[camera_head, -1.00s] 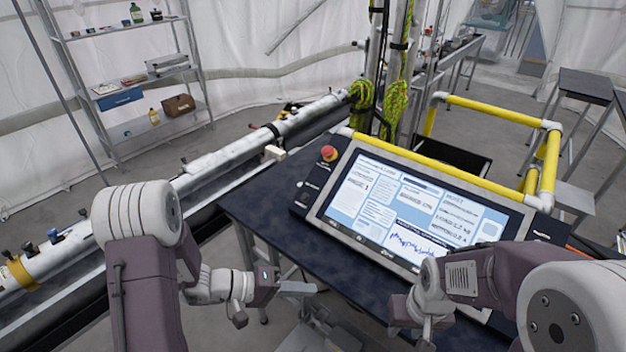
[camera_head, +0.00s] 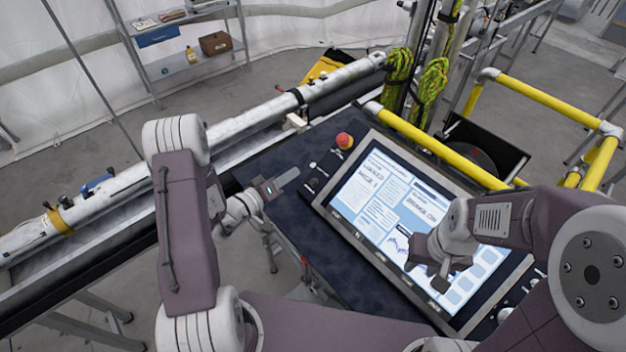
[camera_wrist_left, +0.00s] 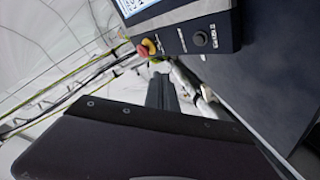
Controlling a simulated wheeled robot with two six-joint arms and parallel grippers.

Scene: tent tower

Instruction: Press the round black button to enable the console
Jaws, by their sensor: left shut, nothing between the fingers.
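The console (camera_head: 385,215) is a tilted touchscreen in a frame on a dark table, with a narrow control panel along its left edge. A round black button (camera_wrist_left: 200,38) shows on that panel in the left wrist view; in the head view it is a small dark spot (camera_head: 313,184). A red emergency stop (camera_head: 344,141) sits at the panel's far end. My left gripper (camera_head: 288,178) is shut and empty, just left of the panel and apart from the button. Its fingers also show in the left wrist view (camera_wrist_left: 160,92). My right gripper (camera_head: 437,275) hangs in front of the screen, its fingers unclear.
Yellow railings (camera_head: 450,150) stand behind the console, near green rope (camera_head: 430,90). A long white pipe (camera_head: 250,113) runs along the left side. The dark table (camera_head: 262,165) is clear around my left gripper. A shelf (camera_head: 190,75) stands far back.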

